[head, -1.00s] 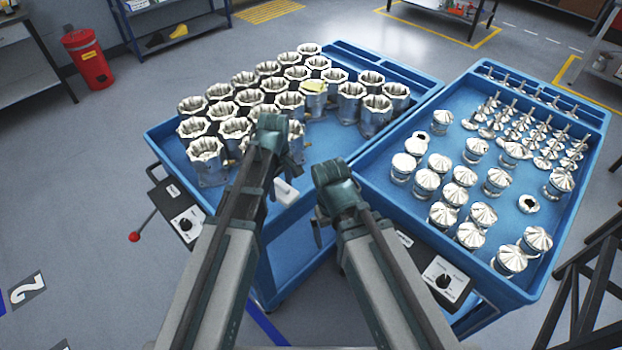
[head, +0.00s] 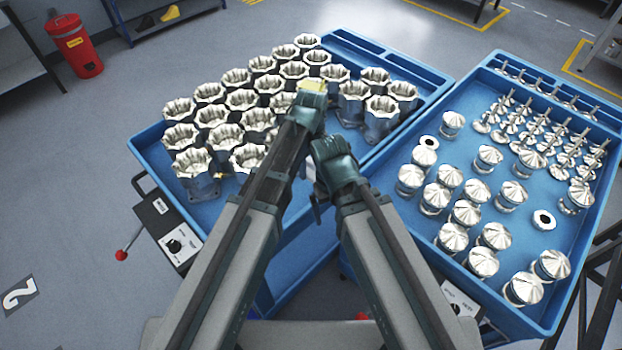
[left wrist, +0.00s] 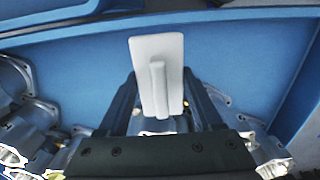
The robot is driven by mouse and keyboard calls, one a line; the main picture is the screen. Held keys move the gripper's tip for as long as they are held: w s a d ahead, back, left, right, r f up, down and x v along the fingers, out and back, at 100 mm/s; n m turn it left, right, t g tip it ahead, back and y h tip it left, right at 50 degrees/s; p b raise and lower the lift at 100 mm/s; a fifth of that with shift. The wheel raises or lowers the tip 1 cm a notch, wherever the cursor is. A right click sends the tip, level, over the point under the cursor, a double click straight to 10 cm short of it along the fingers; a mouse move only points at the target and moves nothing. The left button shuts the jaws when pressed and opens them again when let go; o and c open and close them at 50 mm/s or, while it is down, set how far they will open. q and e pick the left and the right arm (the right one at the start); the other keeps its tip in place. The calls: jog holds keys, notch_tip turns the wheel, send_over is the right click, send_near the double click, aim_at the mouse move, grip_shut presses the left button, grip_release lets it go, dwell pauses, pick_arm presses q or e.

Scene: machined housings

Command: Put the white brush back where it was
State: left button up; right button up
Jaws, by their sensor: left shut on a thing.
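The white brush (left wrist: 160,48) shows in the left wrist view as a flat white rectangular plate with a raised bar for a handle. My left gripper (left wrist: 160,84) has its two dark fingers on either side of it and is shut on the brush. In the head view my left gripper (head: 308,108) is over the left blue tray, among the housings, and my arms mostly hide the brush there. My right gripper (head: 320,195) hangs near the tray's front right edge; its fingers are too dark to read.
The left blue tray (head: 375,62) holds rows of octagonal metal housings (head: 240,100); a yellow piece (head: 312,87) lies beside my left gripper. The right blue tray (head: 400,235) holds domed parts (head: 465,213) and stemmed parts (head: 540,135).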

aim_at(311, 191)
pick_arm(q)
jog(key=shift+w, duration=0.3)
notch_tip(311, 191, down, 10)
jog(key=b, duration=1)
jog(key=shift+f, duration=0.1)
jog(key=o, duration=1.2)
